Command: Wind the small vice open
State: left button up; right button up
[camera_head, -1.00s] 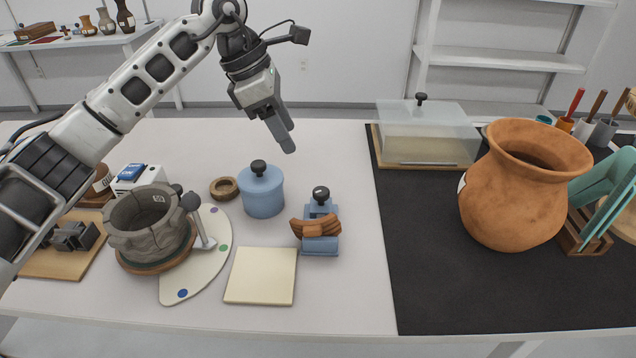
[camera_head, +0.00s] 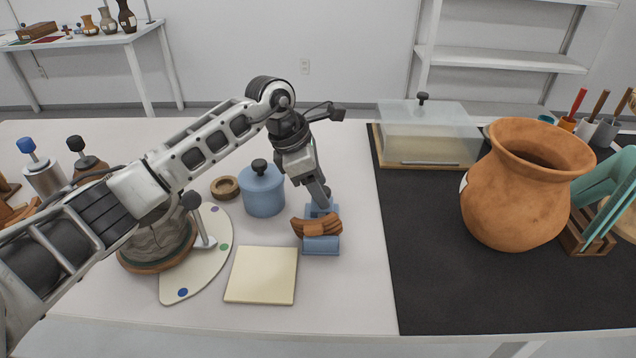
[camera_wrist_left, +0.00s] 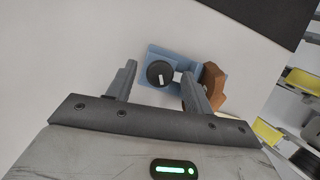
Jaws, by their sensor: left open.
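The small blue vice (camera_head: 320,246) stands on the white table and has a brown curved sherd (camera_head: 317,228) at its jaws. Its black knob (camera_wrist_left: 160,73) with a white mark shows in the left wrist view, beside the blue body (camera_wrist_left: 184,62). My left gripper (camera_head: 324,203) is above the back of the vice, pointing down. In the left wrist view its two fingers (camera_wrist_left: 158,85) are apart, one on each side of the knob, and I see no contact. In the head view the fingers partly hide the knob. My right gripper is not in view.
A blue lidded jar (camera_head: 262,192) stands close left of the vice, with a wooden ring (camera_head: 225,188) beside it. A cream tile (camera_head: 262,275) lies in front. A large orange pot (camera_head: 520,195) stands on the black mat (camera_head: 430,290) to the right.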

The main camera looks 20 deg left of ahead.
pick_arm(q)
jog(key=c, duration=1)
jog(key=shift+o, duration=0.2)
